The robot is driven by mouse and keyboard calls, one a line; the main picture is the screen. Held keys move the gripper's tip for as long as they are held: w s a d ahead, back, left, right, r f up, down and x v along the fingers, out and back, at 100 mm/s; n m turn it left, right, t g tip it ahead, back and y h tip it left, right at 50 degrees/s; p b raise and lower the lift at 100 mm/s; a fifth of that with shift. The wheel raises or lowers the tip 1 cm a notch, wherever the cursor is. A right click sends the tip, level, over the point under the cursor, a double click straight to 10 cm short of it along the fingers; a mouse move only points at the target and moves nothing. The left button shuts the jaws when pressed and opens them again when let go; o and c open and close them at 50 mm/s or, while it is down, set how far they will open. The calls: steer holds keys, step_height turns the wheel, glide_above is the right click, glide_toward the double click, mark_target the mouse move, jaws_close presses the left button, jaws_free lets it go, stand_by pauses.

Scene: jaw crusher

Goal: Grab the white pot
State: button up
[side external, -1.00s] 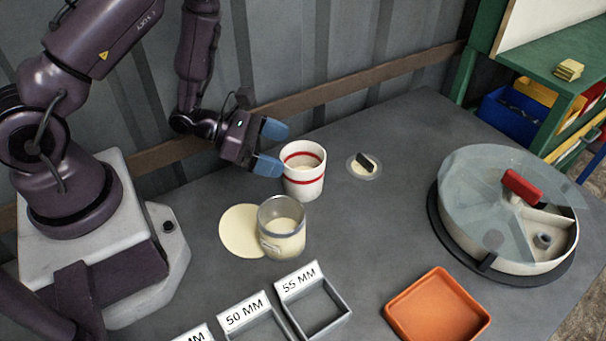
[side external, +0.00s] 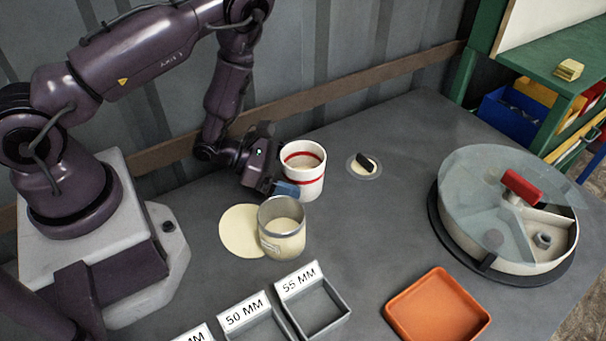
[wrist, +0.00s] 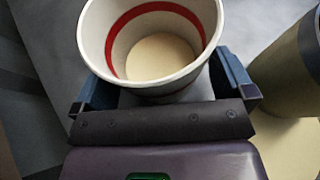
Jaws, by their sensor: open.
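The white pot (side external: 309,174) with red bands stands upright on the grey table. The wrist view looks into the pot (wrist: 95,35), which has a red band inside and a pale bottom. My gripper (side external: 283,181) is low beside the pot, on its left. In the wrist view the blue fingers of my gripper (wrist: 160,85) are open, one on each side of the pot's near part. I cannot tell whether they touch it. The far finger is hidden by the pot in the side view.
A beige metal-rimmed cup (side external: 283,240) stands close in front of my gripper, beside a cream disc (side external: 238,231). Labelled trays (side external: 318,320), an orange tray (side external: 404,321) and a round lidded drum (side external: 450,232) stand farther off.

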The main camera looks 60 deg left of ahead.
steer(key=c, duration=0.8)
steer(key=shift+r, duration=0.1)
